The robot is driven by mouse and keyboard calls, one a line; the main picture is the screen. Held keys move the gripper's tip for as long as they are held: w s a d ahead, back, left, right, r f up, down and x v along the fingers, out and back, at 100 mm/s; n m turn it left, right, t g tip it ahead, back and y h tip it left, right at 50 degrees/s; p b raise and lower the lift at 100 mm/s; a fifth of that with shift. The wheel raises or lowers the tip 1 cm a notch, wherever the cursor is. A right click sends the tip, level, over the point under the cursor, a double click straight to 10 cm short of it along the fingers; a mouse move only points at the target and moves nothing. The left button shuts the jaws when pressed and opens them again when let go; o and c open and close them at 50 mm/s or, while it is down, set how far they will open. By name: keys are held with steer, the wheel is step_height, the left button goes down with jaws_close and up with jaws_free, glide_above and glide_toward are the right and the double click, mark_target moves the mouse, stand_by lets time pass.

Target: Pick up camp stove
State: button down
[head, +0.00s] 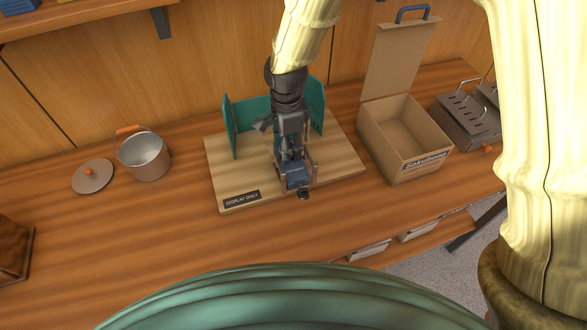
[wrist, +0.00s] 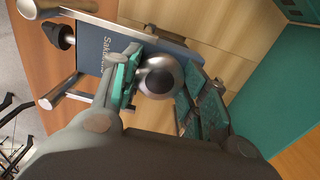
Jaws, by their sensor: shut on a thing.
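The camp stove (head: 298,179) is a small blue-and-metal unit with a dark knob, over the wooden "DISPLAY ONLY" board (head: 233,178). My gripper (head: 291,150) comes down from above and is shut on the stove. In the wrist view the stove (wrist: 93,48) shows its blue body, pale lettering and metal legs. The fingers of my gripper (wrist: 155,85) close around a round metal part in the middle of it. Much of the stove is hidden behind the gripper in the head view. I cannot tell whether it touches the board.
A green windscreen (head: 232,130) stands at the back of the board, close behind my gripper. An open cardboard box (head: 400,150) is to the right, with a grey slotted metal item (head: 468,118) beyond. A pot (head: 145,158) and its lid (head: 92,177) are to the left.

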step_height(320, 180, up, 10)
steer(key=p, duration=0.6)
steer(key=shift+f+p, duration=0.2)
steer(key=shift+p, duration=0.15)
stand_by(0.4)
